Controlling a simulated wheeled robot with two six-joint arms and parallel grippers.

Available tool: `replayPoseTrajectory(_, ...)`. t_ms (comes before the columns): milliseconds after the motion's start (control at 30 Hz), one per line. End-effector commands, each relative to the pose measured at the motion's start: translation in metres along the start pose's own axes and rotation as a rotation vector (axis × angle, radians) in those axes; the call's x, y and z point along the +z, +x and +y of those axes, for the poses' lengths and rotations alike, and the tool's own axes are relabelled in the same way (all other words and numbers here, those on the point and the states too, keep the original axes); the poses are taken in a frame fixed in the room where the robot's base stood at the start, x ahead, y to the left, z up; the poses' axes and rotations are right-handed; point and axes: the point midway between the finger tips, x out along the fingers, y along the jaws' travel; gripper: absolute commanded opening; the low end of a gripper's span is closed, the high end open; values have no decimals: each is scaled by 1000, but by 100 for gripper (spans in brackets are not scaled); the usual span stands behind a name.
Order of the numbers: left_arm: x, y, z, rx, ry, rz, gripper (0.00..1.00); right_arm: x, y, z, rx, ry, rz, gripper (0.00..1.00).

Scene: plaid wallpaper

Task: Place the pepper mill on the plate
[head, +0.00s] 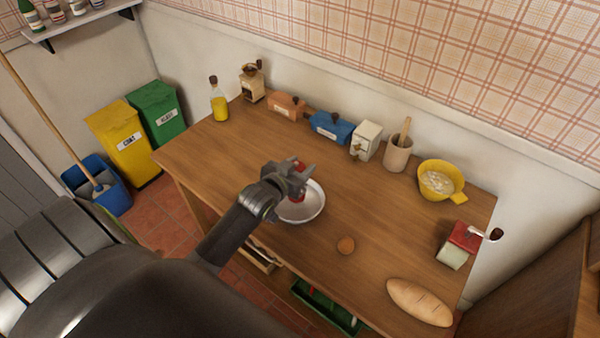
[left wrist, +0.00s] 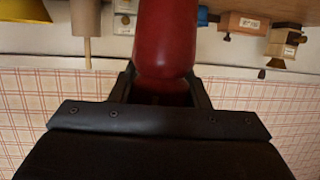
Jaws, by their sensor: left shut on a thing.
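The pepper mill (left wrist: 166,45) is red and fills the middle of the left wrist view between the fingers. In the head view only small red parts of the mill (head: 299,167) show at my left gripper (head: 290,181). My left gripper is shut on the mill and is over the white plate (head: 315,206). The gripper hides part of the plate's left and far side. I cannot tell whether the mill touches the plate. My right gripper is in neither view.
A red-topped grinder (head: 459,243) and a yellow bowl (head: 436,182) stand to the right. Coloured boxes, a utensil pot (head: 398,154) and an oil bottle (head: 219,104) line the back.

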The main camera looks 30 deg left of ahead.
Motion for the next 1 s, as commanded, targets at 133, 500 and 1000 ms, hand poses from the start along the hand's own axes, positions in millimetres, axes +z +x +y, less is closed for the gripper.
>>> replayPoseTrajectory(133,19,6,0,0,-1,-2,3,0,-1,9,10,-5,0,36)
replayPoseTrajectory(500,24,7,0,0,0,0,3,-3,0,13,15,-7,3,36)
replayPoseTrajectory(1000,25,7,0,0,0,-1,64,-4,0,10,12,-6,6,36)
